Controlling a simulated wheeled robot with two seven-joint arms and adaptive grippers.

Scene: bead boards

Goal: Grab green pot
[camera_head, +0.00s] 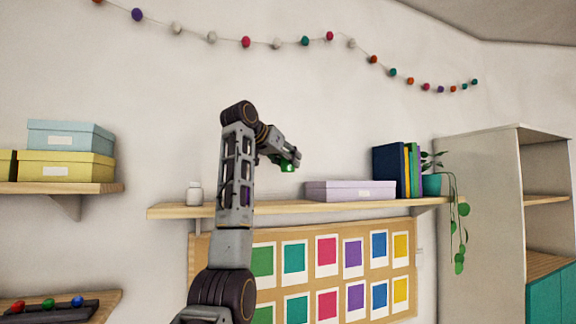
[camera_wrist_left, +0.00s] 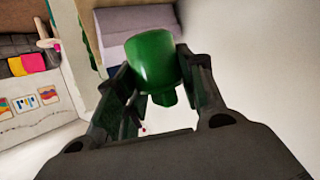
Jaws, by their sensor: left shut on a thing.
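The green pot (camera_wrist_left: 153,60) sits between the fingers of my left gripper (camera_wrist_left: 160,88) in the left wrist view. It is a small, glossy, dark green rounded piece with a narrower stub at its lower end. In the head view my left gripper (camera_head: 290,162) is raised in front of the wall, above the long shelf. It is shut on the green pot (camera_head: 288,168), and only a small part of the pot shows there below the fingers. My right gripper is in neither view.
The long wooden shelf (camera_head: 270,208) holds a small white jar (camera_head: 194,193), a lilac box (camera_head: 350,190), upright books (camera_head: 390,171) and a teal planter (camera_head: 431,185) with a trailing plant. A board of coloured cards (camera_head: 308,257) hangs below. A tall cabinet (camera_head: 480,200) stands right.

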